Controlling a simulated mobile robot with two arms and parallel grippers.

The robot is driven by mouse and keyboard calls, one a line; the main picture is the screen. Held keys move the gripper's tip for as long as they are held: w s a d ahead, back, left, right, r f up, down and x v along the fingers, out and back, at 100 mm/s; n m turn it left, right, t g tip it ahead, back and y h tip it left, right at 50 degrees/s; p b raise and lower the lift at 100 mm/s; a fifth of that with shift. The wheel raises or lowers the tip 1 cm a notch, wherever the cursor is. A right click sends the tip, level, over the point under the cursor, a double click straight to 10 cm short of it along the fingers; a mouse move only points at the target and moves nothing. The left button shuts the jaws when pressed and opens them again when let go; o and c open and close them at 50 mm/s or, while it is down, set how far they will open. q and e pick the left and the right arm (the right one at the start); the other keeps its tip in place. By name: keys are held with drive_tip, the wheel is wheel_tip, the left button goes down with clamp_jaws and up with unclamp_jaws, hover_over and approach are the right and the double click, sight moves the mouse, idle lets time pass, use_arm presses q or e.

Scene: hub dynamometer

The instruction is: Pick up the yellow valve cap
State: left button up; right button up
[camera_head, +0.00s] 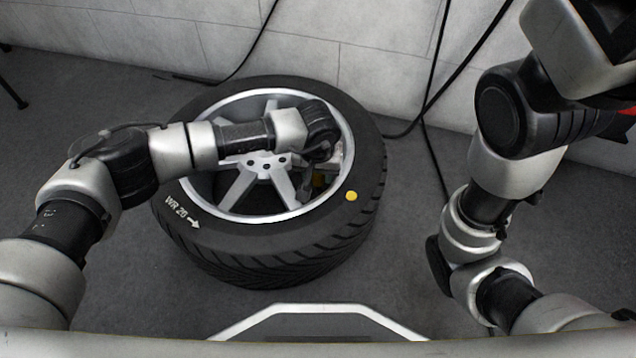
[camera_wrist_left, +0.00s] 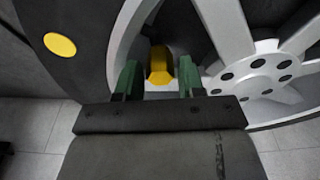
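The yellow valve cap (camera_wrist_left: 160,66) shows in the left wrist view near the wheel rim, between or just beyond my left gripper's fingers. My left gripper (camera_wrist_left: 158,77) is open, with green fingers. A gap shows on each side of the cap, so it is not gripped. In the head view the left gripper (camera_head: 322,160) is inside the rim's right side, its fingers hard to make out. My right gripper is not in view.
The wheel lies flat, its black tire (camera_head: 290,240) around a silver rim (camera_head: 262,215) with open spokes close to the left gripper. A flat yellow dot (camera_head: 351,196) marks the tire. Black cables (camera_head: 432,110) run along the wall behind. Grey floor around the wheel is mostly clear.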

use_arm(q)
drive_tip(key=shift+w+f, duration=0.1)
drive_tip(key=shift+f, duration=0.45)
drive_tip(key=shift+r, duration=0.1)
drive_tip(key=shift+c, duration=0.5)
drive_tip(key=c, duration=0.5)
